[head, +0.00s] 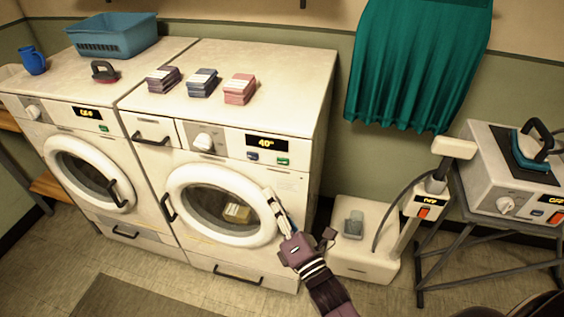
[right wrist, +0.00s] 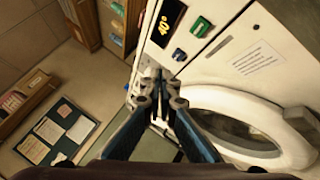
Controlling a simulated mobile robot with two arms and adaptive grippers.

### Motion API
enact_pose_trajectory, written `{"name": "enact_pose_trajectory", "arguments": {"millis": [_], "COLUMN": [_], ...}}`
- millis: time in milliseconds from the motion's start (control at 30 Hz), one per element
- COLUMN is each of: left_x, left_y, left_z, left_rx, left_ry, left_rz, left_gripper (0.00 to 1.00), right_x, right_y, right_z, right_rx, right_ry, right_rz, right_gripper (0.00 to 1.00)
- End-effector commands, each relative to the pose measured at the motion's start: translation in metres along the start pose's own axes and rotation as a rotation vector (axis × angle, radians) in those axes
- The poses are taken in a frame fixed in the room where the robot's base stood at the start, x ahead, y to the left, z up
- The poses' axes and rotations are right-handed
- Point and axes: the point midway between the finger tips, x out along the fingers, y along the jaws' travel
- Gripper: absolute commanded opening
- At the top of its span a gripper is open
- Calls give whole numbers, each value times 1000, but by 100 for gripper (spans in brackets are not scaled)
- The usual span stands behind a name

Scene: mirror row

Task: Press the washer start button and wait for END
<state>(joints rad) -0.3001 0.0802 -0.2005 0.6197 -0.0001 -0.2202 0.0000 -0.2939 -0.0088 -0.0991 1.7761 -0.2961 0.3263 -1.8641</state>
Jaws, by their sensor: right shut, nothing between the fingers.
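The washer (head: 312,110) is the right of two white machines. Its display (head: 267,143) reads 40°. Below the display are a green button (head: 282,161) and a darker grey button (head: 252,155). Both show in the right wrist view, the green button (right wrist: 201,26) above and the dark button (right wrist: 179,55) lower. The round door (head: 182,182) is closed, with a yellowish item (head: 236,213) behind the glass. My right gripper (head: 269,194) is shut and empty, in front of the door's right edge and below the buttons. Its fingertips (right wrist: 152,78) show in the wrist view. My left gripper is not in view.
A second machine (head: 70,130) stands against the washer's left side. A white stand (head: 370,265) and a grey table with a device (head: 500,180) are at right.

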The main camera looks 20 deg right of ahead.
Motion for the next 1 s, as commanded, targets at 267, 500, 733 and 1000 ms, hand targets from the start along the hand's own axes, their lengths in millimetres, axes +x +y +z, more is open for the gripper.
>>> {"name": "enact_pose_trajectory", "arguments": {"millis": [267,500,733,1000], "left_x": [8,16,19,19], "left_y": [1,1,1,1], "left_z": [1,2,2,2], "left_rx": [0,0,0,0], "left_ry": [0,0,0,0], "left_rz": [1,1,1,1], "left_gripper": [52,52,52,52], "right_x": [24,46,57,59], "right_y": [-18,-35,-43,-44], "right_z": [16,32,41,43], "right_rx": [-3,-2,0,0], "right_ry": [1,1,1,0], "right_rz": [3,1,-1,-1], "right_gripper": [0,0,0,0]}}
